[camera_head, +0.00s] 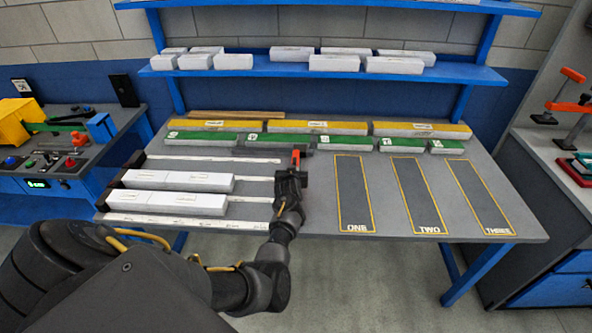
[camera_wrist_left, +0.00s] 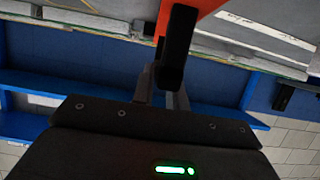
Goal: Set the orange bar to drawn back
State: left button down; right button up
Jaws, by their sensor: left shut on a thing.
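The orange bar (camera_head: 295,156) shows in the head view as a small upright orange piece near the right end of the upper white strip. Its lower part is hidden by my left gripper (camera_head: 297,166). In the left wrist view the orange bar (camera_wrist_left: 207,10) crosses the top edge, partly behind a dark finger. My left gripper (camera_wrist_left: 172,75) is shut on it there. What the bar is mounted on is hidden. My right gripper is in neither view.
White blocks (camera_head: 178,181) lie between white strips on the left of the grey table (camera_head: 320,215). Green-topped and yellow-topped blocks (camera_head: 317,127) line the back. Outlined areas ONE, TWO and THREE (camera_head: 421,196) on the right are empty. A blue shelf (camera_head: 260,67) stands behind.

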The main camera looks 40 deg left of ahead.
pick_arm(q)
jog(key=shift+d+f, duration=0.1)
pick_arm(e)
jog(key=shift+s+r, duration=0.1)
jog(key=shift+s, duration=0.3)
pick_arm(q)
jog(key=shift+d, duration=0.1)
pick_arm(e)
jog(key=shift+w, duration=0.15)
pick_arm(q)
jog(key=c, duration=1.4)
grip_release()
jog(key=shift+w+d, duration=0.1)
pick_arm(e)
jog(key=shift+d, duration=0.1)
